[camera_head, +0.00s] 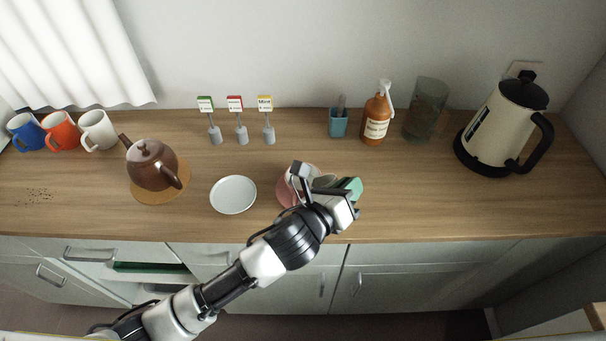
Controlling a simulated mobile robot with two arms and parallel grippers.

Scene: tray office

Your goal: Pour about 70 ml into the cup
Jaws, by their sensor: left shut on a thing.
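My left gripper (318,182) is over the right-middle of the counter, in front of a pink round dish (284,192). It is shut on a pale green thing (351,186), which shows only in part to the right of the fingers and looks like a small cup. The gripper hides most of it and much of the pink dish, so I cannot tell whether the two touch or what is inside. A brown teapot (147,172) stands on a round tan mat (160,196) at left. My right gripper is not in view.
An empty white plate (233,195) lies left of the gripper. A cream kettle (494,128), glass pitcher (426,110), orange pump bottle (376,122) and blue holder (338,125) stand behind and right. Tag stands and several mugs line the back left. Dark specks (33,196) lie far left.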

